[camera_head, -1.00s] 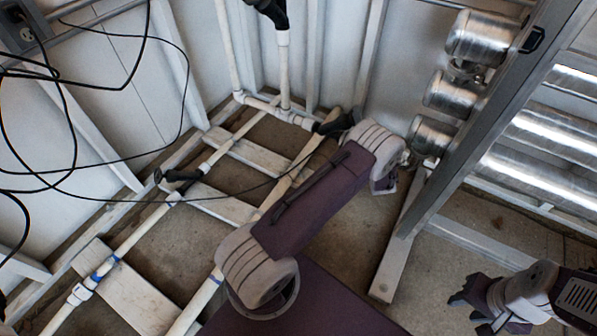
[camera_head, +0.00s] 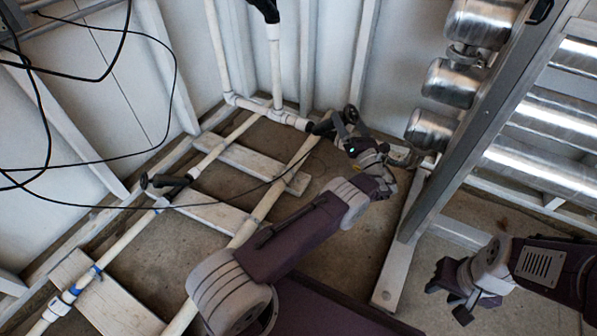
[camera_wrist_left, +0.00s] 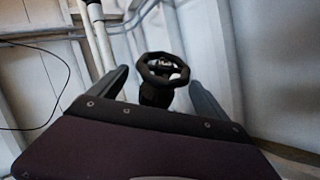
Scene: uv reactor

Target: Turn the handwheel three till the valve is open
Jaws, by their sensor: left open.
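A black handwheel (camera_wrist_left: 164,68) with an open rim faces me in the left wrist view, ahead of and between the two fingers of my left gripper (camera_wrist_left: 158,84). The fingers are spread, and I see no contact with the rim. In the head view this handwheel (camera_head: 351,114) sits at the end of a white pipe, just beyond my left gripper (camera_head: 343,130), whose fingers are partly hard to make out. Another black handle valve (camera_head: 170,181) sits on the left pipe. No number shows on either. My right gripper (camera_head: 448,296) is open and empty at lower right.
White pipes (camera_head: 272,190) run over wooden planks (camera_head: 235,158) on the floor. A metal frame (camera_head: 455,150) with steel cylinders (camera_head: 451,82) stands close right of my left gripper. Black cables (camera_head: 172,75) hang at left. White panel walls enclose the corner.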

